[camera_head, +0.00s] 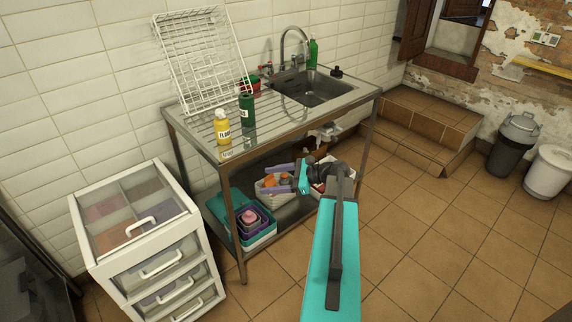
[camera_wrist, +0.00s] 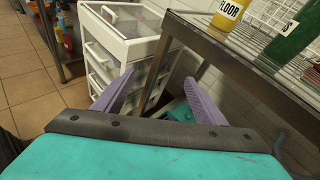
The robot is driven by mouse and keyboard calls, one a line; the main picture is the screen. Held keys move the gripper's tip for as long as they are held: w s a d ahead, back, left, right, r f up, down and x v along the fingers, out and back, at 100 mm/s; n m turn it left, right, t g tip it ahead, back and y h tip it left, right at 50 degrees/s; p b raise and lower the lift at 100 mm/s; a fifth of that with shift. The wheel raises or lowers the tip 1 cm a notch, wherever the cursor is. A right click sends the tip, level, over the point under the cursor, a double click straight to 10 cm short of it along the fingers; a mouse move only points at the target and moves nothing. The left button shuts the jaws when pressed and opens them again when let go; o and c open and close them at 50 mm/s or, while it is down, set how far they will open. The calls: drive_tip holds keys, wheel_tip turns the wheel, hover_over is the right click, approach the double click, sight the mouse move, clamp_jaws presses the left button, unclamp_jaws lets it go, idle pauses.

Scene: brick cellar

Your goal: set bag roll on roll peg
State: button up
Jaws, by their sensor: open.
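I cannot make out a bag roll or a roll peg for certain in either view. My gripper (camera_head: 267,179) has two purple fingers on a teal hand. It is in front of the sink table's lower shelf, at the height of the white basket. In the wrist view my gripper (camera_wrist: 160,80) has its fingers spread wide, with nothing between them. Orange items (camera_head: 284,181) in the basket show behind the fingers in the head view, partly hidden.
The steel sink table (camera_head: 222,152) carries a yellow bottle (camera_head: 222,130), a green bottle (camera_head: 246,112) and a wire rack (camera_head: 200,62). Below are a white basket (camera_head: 268,199) and nested tubs (camera_head: 262,236). A white drawer unit (camera_head: 155,262) stands left.

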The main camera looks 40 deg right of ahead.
drive_tip(key=s+a+f+n+g, duration=0.3)
drive_tip(key=a+f+n+g, duration=0.25)
drive_tip(key=a+f, duration=0.75)
drive_tip(key=s+a+f+n+g, duration=0.4)
drive_tip(key=a+f+n+g, duration=0.15)
drive_tip(key=a+f, duration=0.85)
drive_tip(key=s+a+f+n+g+h, duration=0.2)
drive_tip(key=s+a+f+n, duration=0.1)
drive_tip(key=s+n, duration=0.2)
drive_tip(key=s+a+f+n+g+h, duration=0.2)
drive_tip(key=s+n, duration=0.4)
drive_tip(key=s, duration=0.3)
drive_tip(key=s+a+f+n+g+h, duration=0.2)
drive_tip(key=s+a+f+n+h, duration=0.1)
drive_tip(key=s+a+f+n, duration=0.2)
drive_tip(key=shift+s+a+f+n+g+h, duration=0.3)
drive_tip(key=shift+s+a+f+h, duration=0.15)
drive_tip(key=shift+s, duration=0.95)
drive_tip(key=shift+r, duration=0.1)
